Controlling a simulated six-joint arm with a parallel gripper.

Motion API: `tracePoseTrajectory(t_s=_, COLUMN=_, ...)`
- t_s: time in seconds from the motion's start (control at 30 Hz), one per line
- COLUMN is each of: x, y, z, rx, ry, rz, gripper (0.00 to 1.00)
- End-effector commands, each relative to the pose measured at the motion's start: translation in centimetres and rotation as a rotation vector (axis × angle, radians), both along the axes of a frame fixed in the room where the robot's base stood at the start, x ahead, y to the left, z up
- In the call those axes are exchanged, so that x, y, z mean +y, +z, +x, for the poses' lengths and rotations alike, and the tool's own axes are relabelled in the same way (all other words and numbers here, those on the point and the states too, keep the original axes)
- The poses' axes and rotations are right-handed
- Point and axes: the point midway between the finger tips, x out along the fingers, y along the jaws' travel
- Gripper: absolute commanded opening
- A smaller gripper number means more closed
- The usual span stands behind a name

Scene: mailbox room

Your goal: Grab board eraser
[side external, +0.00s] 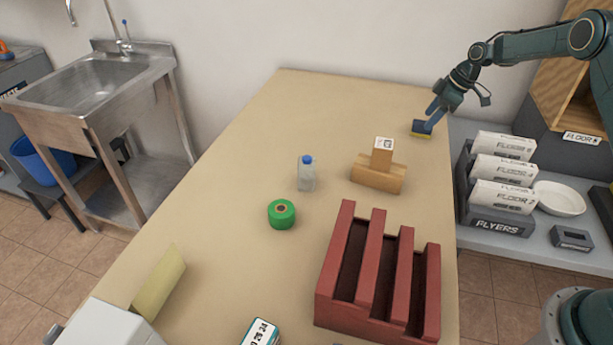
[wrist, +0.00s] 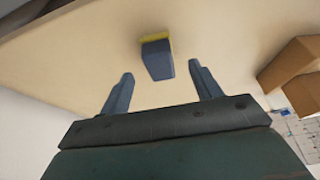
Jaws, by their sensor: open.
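The board eraser (side external: 421,130), blue with a yellow layer, is near the far right end of the table. My gripper (side external: 432,115) is just above and beside it, pointing down toward it. In the wrist view the eraser (wrist: 157,60) lies ahead of the two spread fingers, roughly centred between them. My gripper (wrist: 161,80) is open and empty there, with bare table on both sides of the eraser. In the side view the fingers partly overlap the eraser, so I cannot tell whether they touch it.
A wooden block stand (side external: 377,176) with a tagged upright block is nearest the eraser. A small bottle (side external: 306,174), green tape roll (side external: 281,214) and red slotted rack (side external: 345,262) stand farther off. A flyers rack (side external: 498,222) is beside the table. The table's far left is clear.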

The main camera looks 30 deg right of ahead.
Motion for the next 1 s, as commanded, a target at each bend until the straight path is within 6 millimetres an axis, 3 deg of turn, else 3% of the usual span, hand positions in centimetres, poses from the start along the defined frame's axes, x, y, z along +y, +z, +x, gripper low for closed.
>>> tracePoseTrajectory(t_s=0.4, x=1.2, y=-3.7, z=1.3, rx=0.0, ry=0.0, rz=0.0, gripper=0.64)
tracePoseTrajectory(t_s=0.93, x=1.3, y=-3.8, z=1.4, rx=0.0, ry=0.0, rz=0.0, gripper=0.64)
tracePoseTrajectory(t_s=1.0, x=1.3, y=-3.8, z=1.4, rx=0.0, ry=0.0, rz=0.0, gripper=0.5)
